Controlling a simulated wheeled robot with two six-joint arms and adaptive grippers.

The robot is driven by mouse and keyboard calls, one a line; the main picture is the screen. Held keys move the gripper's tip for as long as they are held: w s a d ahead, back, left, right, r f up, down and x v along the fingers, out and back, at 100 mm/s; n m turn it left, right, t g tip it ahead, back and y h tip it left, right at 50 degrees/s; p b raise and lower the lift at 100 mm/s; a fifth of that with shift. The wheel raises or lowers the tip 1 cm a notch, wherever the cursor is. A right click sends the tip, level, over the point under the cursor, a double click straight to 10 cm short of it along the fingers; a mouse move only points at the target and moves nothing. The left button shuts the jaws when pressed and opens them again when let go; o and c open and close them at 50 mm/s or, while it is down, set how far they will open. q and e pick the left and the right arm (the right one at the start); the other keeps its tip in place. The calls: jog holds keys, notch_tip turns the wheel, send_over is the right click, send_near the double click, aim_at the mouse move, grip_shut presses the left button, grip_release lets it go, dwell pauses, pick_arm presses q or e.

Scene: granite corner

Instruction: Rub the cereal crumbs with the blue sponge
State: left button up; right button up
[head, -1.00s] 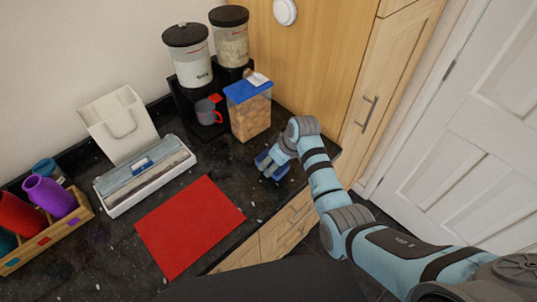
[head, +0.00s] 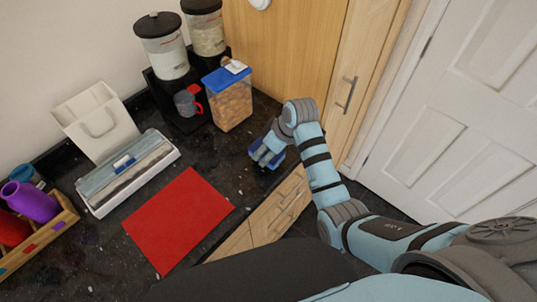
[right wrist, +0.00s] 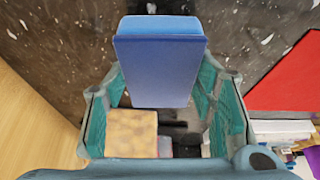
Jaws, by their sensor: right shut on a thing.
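The blue sponge (head: 276,161) is at the right end of the dark speckled counter in the head view, low at its surface. My right gripper (head: 264,153) is shut on it from above and partly covers it. In the right wrist view the sponge (right wrist: 160,72) sits between the teal-lined fingers, lighter blue along its far edge. I cannot tell if it touches the counter. Pale specks (head: 240,193) lie on the counter near the sponge; I cannot tell cereal crumbs from the stone's flecks. My left gripper is not in view.
A blue-lidded cereal container (head: 230,103) stands behind the sponge, near a grey-red mug (head: 187,103) and two dispensers. A red mat (head: 178,220) lies left of it, by a wrap box (head: 128,172). The counter edge is close in front.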

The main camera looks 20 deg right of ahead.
jog(key=shift+r, duration=1.4)
jog(key=shift+r, duration=1.5)
